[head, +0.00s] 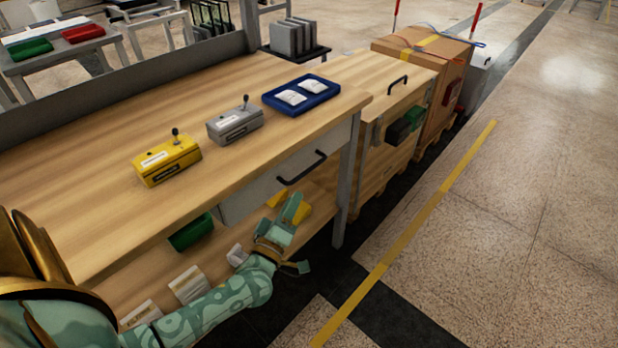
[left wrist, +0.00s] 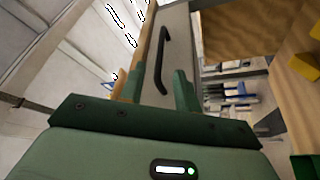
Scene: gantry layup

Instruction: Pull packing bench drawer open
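The packing bench (head: 90,180) has a wooden top and a grey drawer (head: 262,193) under its front edge. The drawer looks shut. Its black bar handle (head: 302,168) is bare. My left gripper (head: 297,238) is open and empty, in front of the drawer and below the handle in the head view. In the left wrist view the handle (left wrist: 162,62) lies beyond the two green fingertips (left wrist: 157,80), roughly in line with the gap between them, on the grey drawer front (left wrist: 180,35). I see no contact. My right gripper is out of view.
On the bench top are a yellow box (head: 167,163), a grey box (head: 235,125) and a blue tray (head: 300,97) with white packets. A grey bench leg (head: 345,185) stands right of the drawer. A wooden crate (head: 385,110) is beyond. The floor at right is clear.

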